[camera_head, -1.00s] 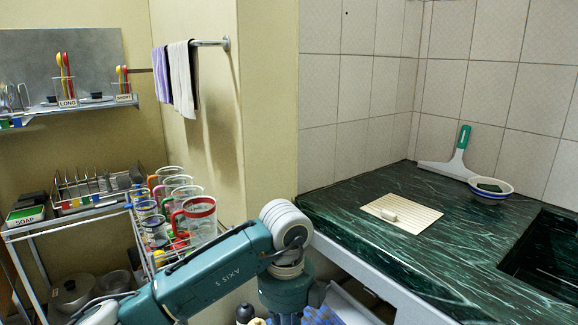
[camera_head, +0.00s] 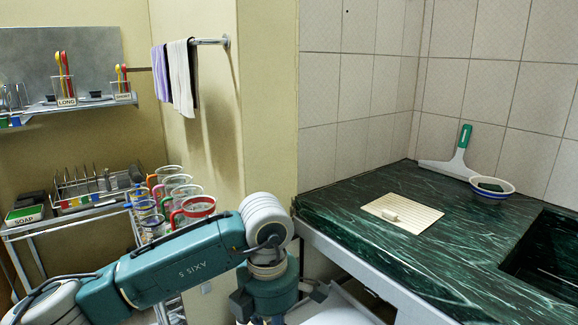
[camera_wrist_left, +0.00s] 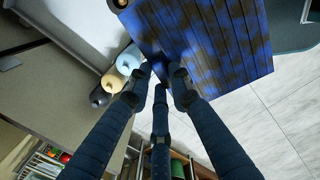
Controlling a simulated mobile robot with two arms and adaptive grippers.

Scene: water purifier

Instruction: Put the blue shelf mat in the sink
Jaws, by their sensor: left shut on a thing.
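The blue shelf mat (camera_wrist_left: 215,40), dark blue with brown blotches and ribs, fills the upper middle of the left wrist view. My left gripper (camera_wrist_left: 168,75) is shut on its near edge, and the mat reaches away from the fingers. In the head view my left arm comes in from the lower left, but its gripper and the mat are below the frame. The sink (camera_head: 545,258) is a dark basin in the green marble counter at the right edge of the head view, partly cut off. My right gripper is not in view.
The counter (camera_head: 350,205) carries a beige ribbed board (camera_head: 402,212), a squeegee (camera_head: 456,158) and a bowl (camera_head: 491,188). A rack with mugs (camera_head: 193,209) stands left, near my arm. Several bottles (camera_wrist_left: 129,60) lie beside the mat in the wrist view. Tiled floor (camera_wrist_left: 285,100) is clear.

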